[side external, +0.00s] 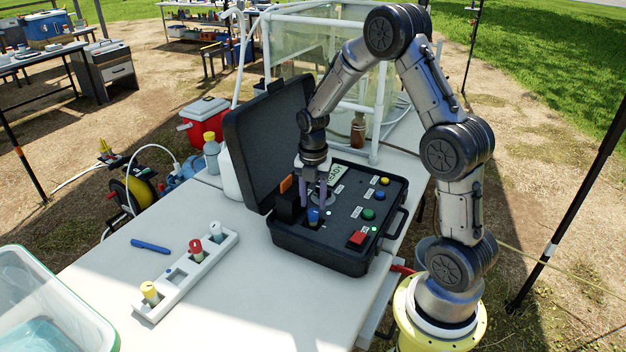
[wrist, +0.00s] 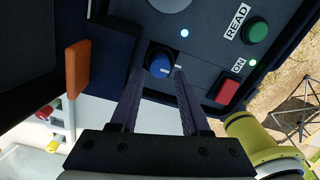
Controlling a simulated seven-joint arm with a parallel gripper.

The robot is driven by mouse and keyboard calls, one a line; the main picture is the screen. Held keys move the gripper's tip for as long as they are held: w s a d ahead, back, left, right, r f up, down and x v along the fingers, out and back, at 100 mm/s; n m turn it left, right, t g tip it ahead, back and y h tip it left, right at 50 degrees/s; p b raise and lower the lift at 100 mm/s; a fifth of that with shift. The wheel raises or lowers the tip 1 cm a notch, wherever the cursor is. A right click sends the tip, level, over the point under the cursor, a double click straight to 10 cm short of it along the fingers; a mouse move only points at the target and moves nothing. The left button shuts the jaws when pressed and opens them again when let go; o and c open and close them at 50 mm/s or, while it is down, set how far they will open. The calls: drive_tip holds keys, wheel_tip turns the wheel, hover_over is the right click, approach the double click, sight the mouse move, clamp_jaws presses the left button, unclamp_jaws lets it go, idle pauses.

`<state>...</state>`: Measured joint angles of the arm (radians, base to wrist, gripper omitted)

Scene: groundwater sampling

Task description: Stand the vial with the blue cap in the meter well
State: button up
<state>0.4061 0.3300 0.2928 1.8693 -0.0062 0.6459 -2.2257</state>
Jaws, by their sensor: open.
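The blue-capped vial (side external: 313,216) is at the front left of the panel of the open black meter case (side external: 318,257). Its blue cap (wrist: 160,62) shows in the wrist view inside a dark recess that looks like the meter well; its body is hidden. My gripper (side external: 314,203) points down over the panel, directly at the cap. In the wrist view, my gripper's fingers (wrist: 160,74) are open, one on each side of the cap, with gaps visible. Whether the vial is fully seated cannot be told.
A white rack (side external: 210,265) on the table holds white-, red- and yellow-capped vials and has an empty slot. A blue pen (side external: 150,246) lies beside it. The raised case lid (side external: 265,135) stands behind my gripper. Buttons, including a red one (side external: 357,238), are on the panel.

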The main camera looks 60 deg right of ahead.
sight(313, 212)
wheel_tip(313, 212, up, 8)
drive_tip(key=s+a+r+m+t, duration=0.3)
drive_tip(key=s+a+r+m, duration=0.4)
drive_tip(key=a+r+m, duration=0.25)
drive_tip(key=s+a+r+m+t, duration=0.1)
drive_tip(key=s+a+m, duration=0.2)
drive_tip(key=s+m, duration=0.2)
drive_tip(key=s+a+r+m+t, duration=0.1)
drive_tip(key=s+a+m, duration=0.2)
drive_tip(key=s+m, duration=0.3)
drive_tip(key=shift+s+r+t, duration=0.15)
drive_tip(key=shift+s+t, duration=0.15)
drive_tip(key=shift+s, duration=0.4)
drive_tip(key=shift+m, duration=0.25)
